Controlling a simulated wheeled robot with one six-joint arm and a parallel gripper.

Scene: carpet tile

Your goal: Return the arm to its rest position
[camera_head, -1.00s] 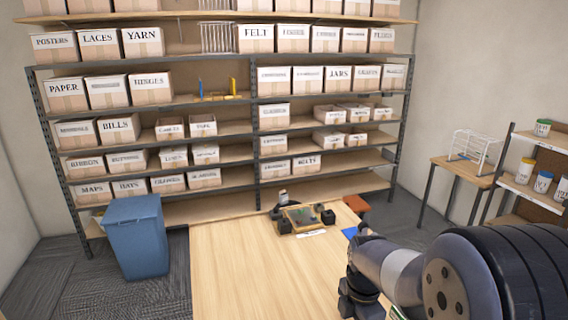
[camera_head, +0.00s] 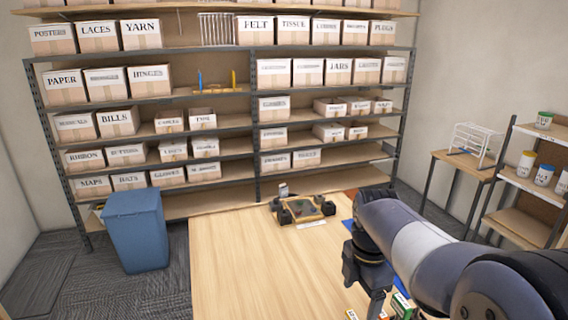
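My arm (camera_head: 425,248) reaches in from the lower right over the wooden table, bent at its elbow. Its dark far part hangs down over the right side of the table. My gripper (camera_head: 377,306) seems to be the dark end at the bottom of the view. Its fingers are not clear, so I cannot tell whether it is open, shut or holding anything. Small green-and-white boxes (camera_head: 401,304) lie close beside it at the lower edge.
The table (camera_head: 250,265) is bare at its middle and left. A small wooden tray with dark blocks (camera_head: 303,210) sits at its far end. A blue bin (camera_head: 137,232) stands left. A shelf rack (camera_head: 255,150) fills the back wall. A side table with a wire rack (camera_head: 475,143) stands right.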

